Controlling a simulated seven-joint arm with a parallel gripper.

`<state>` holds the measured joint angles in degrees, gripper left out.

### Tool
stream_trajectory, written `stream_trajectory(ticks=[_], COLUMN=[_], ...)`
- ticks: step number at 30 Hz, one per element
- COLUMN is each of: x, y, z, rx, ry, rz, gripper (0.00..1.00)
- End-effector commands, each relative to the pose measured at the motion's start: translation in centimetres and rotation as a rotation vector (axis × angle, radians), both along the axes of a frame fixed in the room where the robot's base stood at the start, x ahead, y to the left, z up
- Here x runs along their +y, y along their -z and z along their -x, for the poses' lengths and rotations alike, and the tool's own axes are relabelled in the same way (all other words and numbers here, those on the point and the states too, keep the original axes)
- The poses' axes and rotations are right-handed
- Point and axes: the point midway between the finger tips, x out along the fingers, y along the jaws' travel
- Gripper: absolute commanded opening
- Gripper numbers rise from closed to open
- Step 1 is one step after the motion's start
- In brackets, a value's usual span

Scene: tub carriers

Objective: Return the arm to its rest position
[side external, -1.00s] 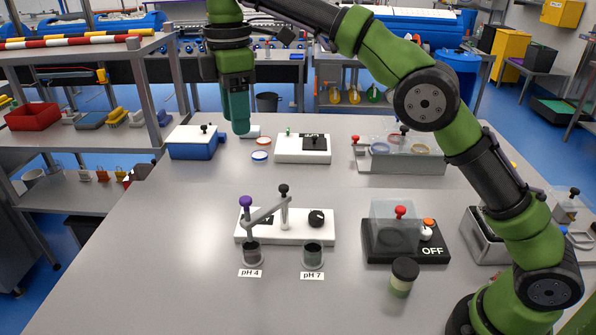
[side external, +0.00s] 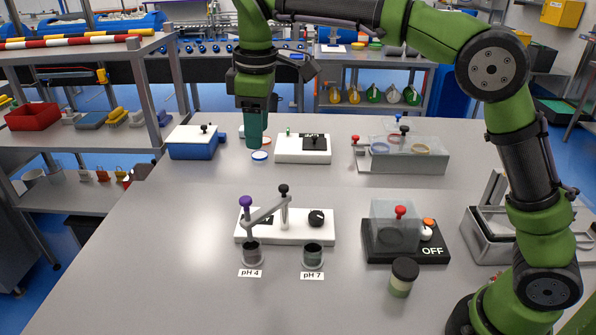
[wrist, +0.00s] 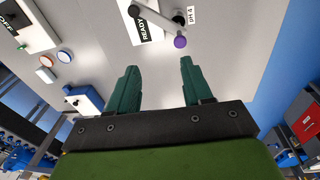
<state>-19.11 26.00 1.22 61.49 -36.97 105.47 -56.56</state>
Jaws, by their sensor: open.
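My gripper (side external: 256,131) hangs pointing down above the back part of the grey bench, near the white switch box and the blue box. In the wrist view its two green fingers (wrist: 155,85) stand apart with nothing between them. My arm is raised and bent, reaching from the front right across the back of the bench. The gripper touches none of the things in view.
A blue box (side external: 192,142), a white switch box (side external: 289,154) and a clear-sided rack (side external: 430,163) stand at the back. In front are the pH station (side external: 262,237), a black OFF unit (side external: 378,250) and a lidded jar (side external: 401,286). The front left bench is clear.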

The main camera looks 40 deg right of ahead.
Motion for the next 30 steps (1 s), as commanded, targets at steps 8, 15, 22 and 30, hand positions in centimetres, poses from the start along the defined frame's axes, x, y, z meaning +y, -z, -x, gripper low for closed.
stream_trajectory(ticks=[8,15,22,30], x=[-5.0,-8.9,-11.2,-12.3], y=[0.6,3.0,5.9,5.0], z=[6.9,14.9,21.2,22.7], rx=[-0.121,-0.224,-0.310,-0.380], ry=[0.422,0.804,1.008,1.035], rz=[-0.186,-0.399,-0.540,-0.580], gripper=[0.50,0.50,0.50,0.50])
